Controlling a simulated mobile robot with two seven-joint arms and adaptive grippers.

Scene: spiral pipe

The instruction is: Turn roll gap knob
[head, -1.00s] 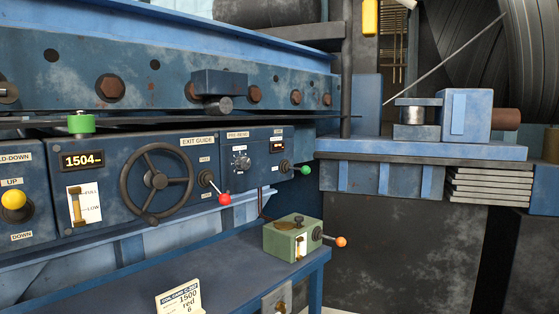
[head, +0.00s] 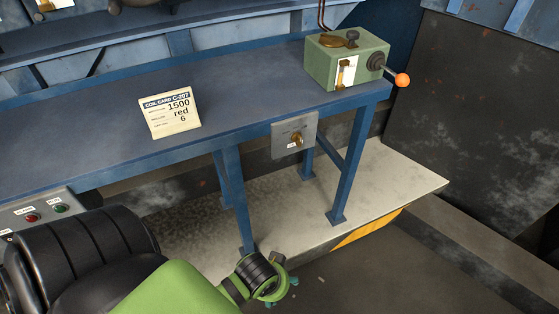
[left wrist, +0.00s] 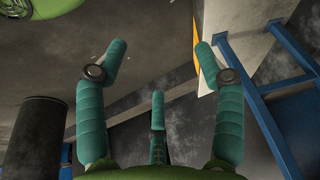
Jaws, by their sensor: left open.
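A small grey plate with a brass-coloured knob (head: 296,139) is on the front edge of the blue bench; its label is too small to read, so I cannot tell if it is the roll gap knob. The upper panel with the dials is almost wholly out of the head view. My left gripper (head: 279,288) is low over the floor, below the bench and apart from the knob. In the left wrist view its teal fingers (left wrist: 160,52) are spread, with nothing between them. My right gripper is not in view.
The blue bench (head: 110,130) holds a coil card (head: 171,111) and a green box (head: 345,62) with an orange-tipped lever. A red and green button panel (head: 45,213) is at lower left. Bench legs (head: 231,190) stand near my gripper; they show in the wrist view (left wrist: 268,128).

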